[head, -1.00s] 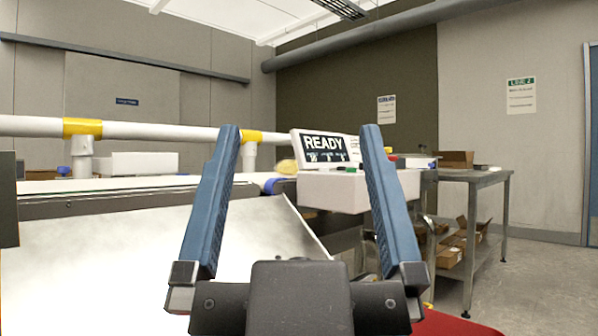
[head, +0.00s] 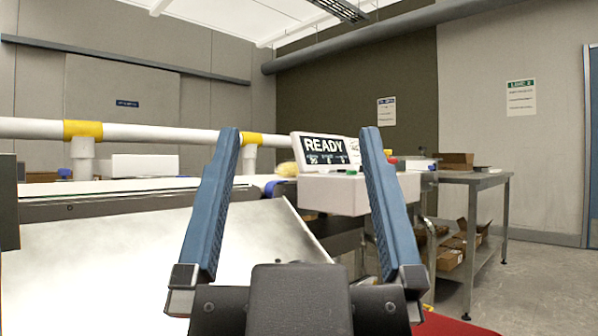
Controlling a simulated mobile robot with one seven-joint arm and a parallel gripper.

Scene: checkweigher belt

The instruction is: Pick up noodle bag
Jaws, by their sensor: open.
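My gripper (head: 300,131) is open and empty. Its two blue fingers point up and away, well apart, in front of the checkweigher. No noodle bag can be made out for certain. A small pale yellow thing (head: 286,169) shows at the far side of the belt, just left of the display, partly hidden. It is too small to tell what it is. The white belt surface (head: 120,186) runs across the left, seen almost edge-on, so what lies on it is hard to see.
A display reading READY (head: 325,151) stands on a white box (head: 345,192) behind the fingers. A white rail (head: 35,128) with yellow bands crosses the left. A sloping white panel (head: 130,260) lies below the belt. A steel table (head: 487,182) with cardboard boxes stands at right, beside open floor.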

